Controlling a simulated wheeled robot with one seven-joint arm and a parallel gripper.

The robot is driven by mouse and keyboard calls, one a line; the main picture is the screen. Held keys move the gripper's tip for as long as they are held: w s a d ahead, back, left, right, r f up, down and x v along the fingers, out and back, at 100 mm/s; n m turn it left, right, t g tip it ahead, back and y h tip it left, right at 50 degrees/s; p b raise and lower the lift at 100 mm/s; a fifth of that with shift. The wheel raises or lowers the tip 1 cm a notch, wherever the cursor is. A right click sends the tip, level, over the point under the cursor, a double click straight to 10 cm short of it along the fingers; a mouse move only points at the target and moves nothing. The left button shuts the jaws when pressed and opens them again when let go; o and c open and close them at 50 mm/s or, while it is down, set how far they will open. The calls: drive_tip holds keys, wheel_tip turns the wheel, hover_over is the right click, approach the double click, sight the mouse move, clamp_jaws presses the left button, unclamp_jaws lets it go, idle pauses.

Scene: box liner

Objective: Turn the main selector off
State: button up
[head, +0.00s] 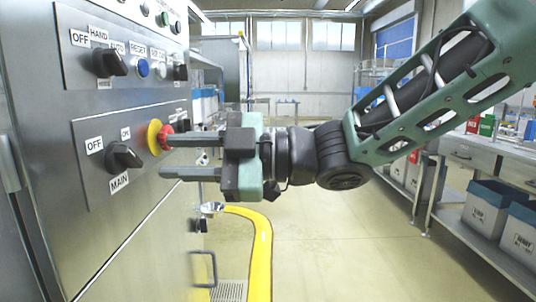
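The main selector (123,156) is a black rotary knob on the lower grey control panel of a steel cabinet at the left. An OFF label is at its upper left, an ON label above it and a MAIN label below it. Its exact pointer direction is hard to tell. My gripper (164,157) is to the right of the knob and apart from it, with its two fingers pointing left towards the panel. The fingers are spread, with nothing seen between them. The upper fingertip overlaps the red emergency button (166,136) with its yellow collar; contact cannot be told.
Above is another panel with a HAND/OFF/AUTO selector (110,63), a blue reset button (143,67) and another black knob (180,72). A yellow floor hose or rail (261,255) runs below. Shelves with bins (487,209) stand at the right. The middle floor is clear.

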drive_tip(key=d, duration=1.1)
drive_tip(key=shift+s+d, duration=0.35)
drive_tip(key=shift+s, duration=0.1)
drive_tip(key=w+d+f+m+t+h, duration=0.1)
drive_tip(key=w+f+m+t+h, duration=0.5)
drive_tip(key=f+m+t+h, duration=0.3)
drive_tip(key=s+d+f+m+g+h, duration=0.5)
drive_tip(key=s+d+f+m+h, duration=0.15)
drive_tip(key=s+f, duration=0.35)
drive_tip(key=s+d+f+m+g+h, duration=0.1)
drive_tip(key=s+f+m+g, duration=0.15)
drive_tip(key=s, duration=0.35)
drive_tip(key=s+d+f+m+g+h, duration=0.1)
drive_tip(key=s+d+f+g, duration=0.15)
drive_tip(key=s, duration=0.35)
wheel_tip(320, 180, up, 14)
drive_tip(key=p, duration=1.4)
drive_tip(key=shift+w+a+r+g, duration=0.15)
drive_tip(key=shift+w+a+g, duration=0.2)
drive_tip(key=shift+a, duration=0.1)
